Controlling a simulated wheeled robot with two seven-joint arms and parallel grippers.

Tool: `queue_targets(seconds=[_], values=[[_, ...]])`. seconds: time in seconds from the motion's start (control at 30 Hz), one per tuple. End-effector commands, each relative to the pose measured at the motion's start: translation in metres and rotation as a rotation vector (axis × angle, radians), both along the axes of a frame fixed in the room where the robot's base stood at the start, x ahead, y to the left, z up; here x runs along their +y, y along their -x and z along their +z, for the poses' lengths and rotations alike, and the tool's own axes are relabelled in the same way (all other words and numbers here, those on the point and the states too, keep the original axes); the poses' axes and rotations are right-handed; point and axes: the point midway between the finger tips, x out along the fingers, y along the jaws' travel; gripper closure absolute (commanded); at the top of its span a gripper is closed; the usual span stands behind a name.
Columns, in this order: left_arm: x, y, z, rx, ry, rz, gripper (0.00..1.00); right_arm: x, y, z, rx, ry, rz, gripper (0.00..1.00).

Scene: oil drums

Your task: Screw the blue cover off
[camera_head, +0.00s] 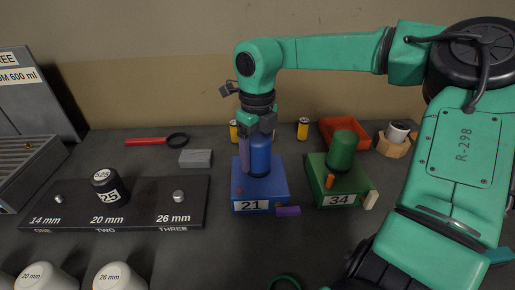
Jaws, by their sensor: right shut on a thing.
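The blue cover (261,158) is an upright blue cylinder on a blue box (259,190) labelled 21, in the middle of the head view. My right gripper (257,142) comes down from above and is shut on the blue cover. The fingers hide part of the cover's upper side. The cover appears upright and still on the box; I cannot tell how far it is unscrewed. My left gripper is not in view.
A green box (326,186) labelled 34 with a green cylinder (342,148) stands close to the right. A black size rack (140,214) lies left, with a grey block (196,158) behind. An orange tray (343,128) and a cup (397,132) stand at back right.

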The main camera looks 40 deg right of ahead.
Motion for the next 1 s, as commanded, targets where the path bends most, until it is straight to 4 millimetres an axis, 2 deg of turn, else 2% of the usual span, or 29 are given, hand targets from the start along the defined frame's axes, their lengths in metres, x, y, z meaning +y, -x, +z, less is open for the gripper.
queue_targets(seconds=[0.03, 0.13, 0.43, 0.6, 0.7, 1.0], values=[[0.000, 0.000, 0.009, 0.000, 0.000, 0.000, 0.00, 0.001, 0.001, 0.004, 0.003, -0.005, 0.096, 0.90], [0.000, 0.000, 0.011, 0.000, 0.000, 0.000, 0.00, 0.001, 0.001, 0.002, 0.002, -0.002, 0.233, 0.90], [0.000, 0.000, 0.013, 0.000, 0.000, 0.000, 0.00, 0.002, 0.001, 0.002, 0.002, -0.002, 0.295, 0.90], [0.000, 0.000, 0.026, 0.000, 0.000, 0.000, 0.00, 0.002, 0.002, 0.003, 0.003, -0.002, 0.656, 0.90], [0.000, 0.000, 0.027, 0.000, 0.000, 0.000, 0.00, 0.002, 0.002, 0.001, 0.002, -0.002, 0.784, 0.90], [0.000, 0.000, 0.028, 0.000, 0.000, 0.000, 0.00, 0.002, 0.002, 0.001, 0.003, -0.001, 0.843, 0.90]])
